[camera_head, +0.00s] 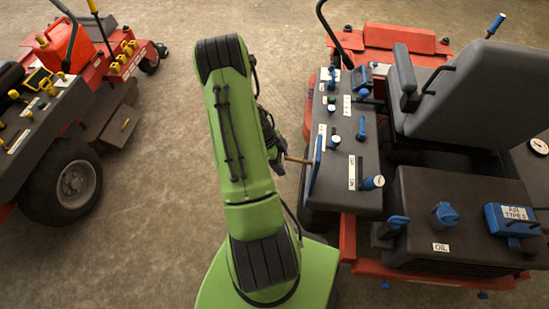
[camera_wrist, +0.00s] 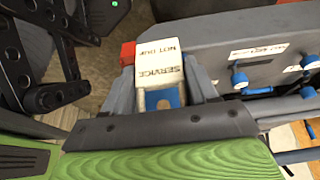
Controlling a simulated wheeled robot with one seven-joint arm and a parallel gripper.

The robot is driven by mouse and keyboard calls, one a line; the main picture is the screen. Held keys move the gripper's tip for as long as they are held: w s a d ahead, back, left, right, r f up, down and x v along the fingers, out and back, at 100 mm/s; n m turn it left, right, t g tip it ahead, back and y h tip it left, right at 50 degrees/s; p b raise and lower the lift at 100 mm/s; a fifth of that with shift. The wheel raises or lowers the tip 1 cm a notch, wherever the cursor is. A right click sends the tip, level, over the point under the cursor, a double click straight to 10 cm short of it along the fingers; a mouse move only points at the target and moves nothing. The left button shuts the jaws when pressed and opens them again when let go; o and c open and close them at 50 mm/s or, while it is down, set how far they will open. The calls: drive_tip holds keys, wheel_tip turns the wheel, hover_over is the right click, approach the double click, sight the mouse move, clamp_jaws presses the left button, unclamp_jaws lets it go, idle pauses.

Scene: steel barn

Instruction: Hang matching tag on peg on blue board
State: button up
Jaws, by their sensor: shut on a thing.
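A white tag (camera_wrist: 160,60) reading "SERVICE" and "NOT DUE", upside down in the wrist view, is between the fingers of my gripper (camera_wrist: 165,94). The gripper is shut on it. A blue patch shows at its lower end, near the fingers. In the head view a thin blue board (camera_head: 317,164) stands nearly edge-on at the left side of the right-hand mower. A brown peg (camera_head: 297,159) sticks out from it to the left, towards my green arm. I cannot make out the board or peg in the wrist view.
The right-hand red mower (camera_head: 385,38) has a grey seat (camera_head: 478,95) and a console (camera_head: 370,195) with blue knobs. Another red mower (camera_head: 75,130) with yellow controls stands at the left. Bare concrete floor (camera_head: 160,190) lies between it and my arm.

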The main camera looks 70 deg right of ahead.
sight(298, 161)
drive_tip(key=shift+s+d+p, duration=0.2)
drive_tip(key=shift+s+p, duration=0.05)
drive_tip(key=shift+s, duration=0.5)
drive_tip(key=shift+s+d+p, duration=0.15)
drive_tip(key=shift+s+p, duration=0.05)
drive_tip(key=shift+s, duration=0.55)
drive_tip(key=shift+s+d+f+b, duration=0.2)
drive_tip(key=shift+s+b, duration=0.35)
drive_tip(key=shift+s, duration=0.2)
drive_tip(key=shift+s+d+f+b, duration=0.2)
drive_tip(key=shift+s+b, duration=0.3)
drive_tip(key=shift+s, duration=0.2)
drive_tip(key=o, duration=1.3)
drive_tip(key=shift+o, duration=0.2)
